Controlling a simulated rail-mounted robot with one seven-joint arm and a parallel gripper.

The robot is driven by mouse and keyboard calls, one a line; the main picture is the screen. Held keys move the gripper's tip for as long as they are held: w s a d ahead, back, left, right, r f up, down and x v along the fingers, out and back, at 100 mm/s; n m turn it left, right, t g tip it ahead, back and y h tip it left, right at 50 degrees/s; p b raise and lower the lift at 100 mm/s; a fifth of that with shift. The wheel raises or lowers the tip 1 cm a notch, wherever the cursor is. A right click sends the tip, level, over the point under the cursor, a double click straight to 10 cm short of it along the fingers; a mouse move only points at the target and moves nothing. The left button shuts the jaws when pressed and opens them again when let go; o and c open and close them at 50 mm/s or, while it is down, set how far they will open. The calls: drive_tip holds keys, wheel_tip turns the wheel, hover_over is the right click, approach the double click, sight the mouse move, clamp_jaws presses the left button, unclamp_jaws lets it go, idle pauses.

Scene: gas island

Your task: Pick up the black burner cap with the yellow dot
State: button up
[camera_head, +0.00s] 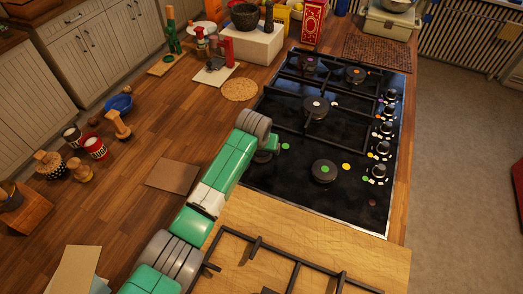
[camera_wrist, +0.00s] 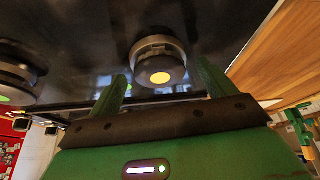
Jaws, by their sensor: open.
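The black burner cap with the yellow dot (camera_wrist: 160,50) shows in the wrist view, just beyond the fingertips and between them in the picture. It sits on a burner of the dark glass hob. My gripper (camera_wrist: 160,70) is open and empty, with a green finger on either side of the cap's lower edge. I cannot tell how much gap is left between fingers and cap. In the head view my wrist reaches over the hob's left edge; I cannot make out the fingers or this cap there.
Another cap with a green dot (camera_head: 324,171) sits on the hob (camera_head: 340,205). Flat yellow (camera_head: 346,166) and green (camera_head: 285,146) dots mark the glass. Black grates (camera_head: 292,125) cover the hob's far part. A loose grate (camera_head: 256,248) lies on the light board in front.

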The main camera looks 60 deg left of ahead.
drive_tip(key=c, duration=1.1)
drive_tip(key=shift+r, duration=0.2)
wheel_tip(320, 180, up, 4)
drive_tip(key=shift+f+p, duration=0.15)
drive_tip(key=shift+p, duration=0.35)
drive_tip(key=s+d, duration=0.3)
drive_tip(key=d, duration=0.1)
drive_tip(key=s+d+p, duration=0.1)
drive_tip(key=s+d, duration=0.2)
drive_tip(key=s, duration=0.1)
drive_tip(key=s+d+r+p, duration=0.1)
drive_tip(key=s+d, duration=0.3)
drive_tip(key=shift+d, duration=0.35)
